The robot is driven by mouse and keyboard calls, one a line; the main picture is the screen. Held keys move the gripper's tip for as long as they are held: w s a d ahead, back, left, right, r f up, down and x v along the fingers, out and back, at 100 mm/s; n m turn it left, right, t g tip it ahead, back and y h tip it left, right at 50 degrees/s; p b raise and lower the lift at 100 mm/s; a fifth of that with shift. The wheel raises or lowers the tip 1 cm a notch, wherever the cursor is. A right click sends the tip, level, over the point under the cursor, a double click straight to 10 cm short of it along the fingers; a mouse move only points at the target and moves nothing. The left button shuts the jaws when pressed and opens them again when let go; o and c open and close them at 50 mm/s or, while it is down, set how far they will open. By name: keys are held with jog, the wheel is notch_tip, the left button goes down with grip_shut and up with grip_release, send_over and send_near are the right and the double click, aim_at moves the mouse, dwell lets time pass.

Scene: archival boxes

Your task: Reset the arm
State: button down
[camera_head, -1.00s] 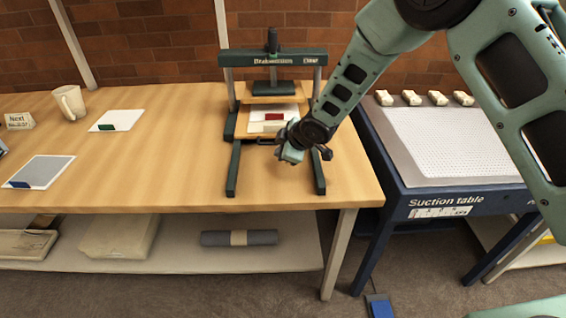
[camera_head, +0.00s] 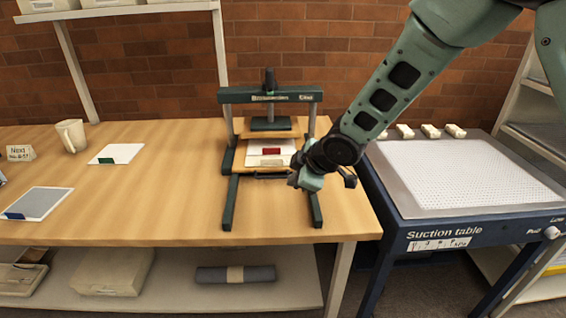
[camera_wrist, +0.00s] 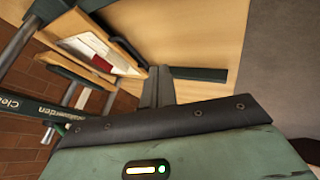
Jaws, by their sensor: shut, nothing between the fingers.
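My gripper (camera_head: 322,176) is at the end of my green arm, in front of and to the right of the dark green press (camera_head: 270,95) in the head view. It is shut and holds nothing. In the wrist view my gripper (camera_wrist: 158,88) shows its two fingers together, with the wooden table behind them. The press also shows in the wrist view, at the left (camera_wrist: 50,112). A white sheet with a red label (camera_head: 270,151) lies on the press's lower board. I cannot tell whether my gripper touches the press frame.
The wooden table (camera_head: 150,210) holds a mug (camera_head: 71,135), a sign reading "Next" (camera_head: 20,153), a white sheet with a green tab (camera_head: 115,154) and a grey one with a blue tab (camera_head: 38,203). The suction table (camera_head: 470,175) stands right, with several small blocks at its back.

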jog(key=s+d+r+m+g+h, duration=0.1)
jog(key=s+d+r+m+g, duration=0.1)
jog(key=s, duration=0.9)
jog(key=s+d+r+m+g+h+p, duration=0.1)
jog(key=s+d+r+m+g, duration=0.1)
jog(key=s, duration=1)
jog(key=s+d+r+m+g+h+p, duration=0.1)
jog(key=s+r+m, duration=0.3)
jog(key=s, duration=0.7)
jog(key=shift+s+d+r+g+h, duration=0.25)
jog(key=shift+d+r+g+h, duration=0.3)
jog(key=shift+d+r, duration=0.35)
